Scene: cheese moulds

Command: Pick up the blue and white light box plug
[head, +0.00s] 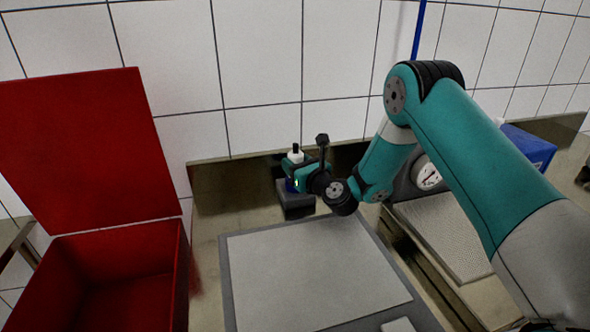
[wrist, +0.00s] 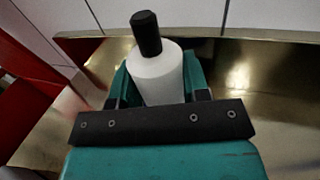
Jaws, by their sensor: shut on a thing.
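The blue and white light box plug (head: 295,156) stands upright at the back of the counter, near the tiled wall. It has a white upper body and a black tip, with a little blue showing low down. In the wrist view the plug (wrist: 160,78) sits between the two teal fingers, its black tip pointing away from the palm. My gripper (head: 299,174) is shut on it, with a finger on each side. A dark block (head: 296,206) is directly under the plug; whether they touch is hidden by the gripper.
A red box (head: 182,275) with its lid raised stands at the left. A pale board on a grey mat (head: 228,290) lies in front of my gripper. A round dial (head: 427,175), a perforated tray (head: 450,235) and a blue box (head: 532,145) are at the right.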

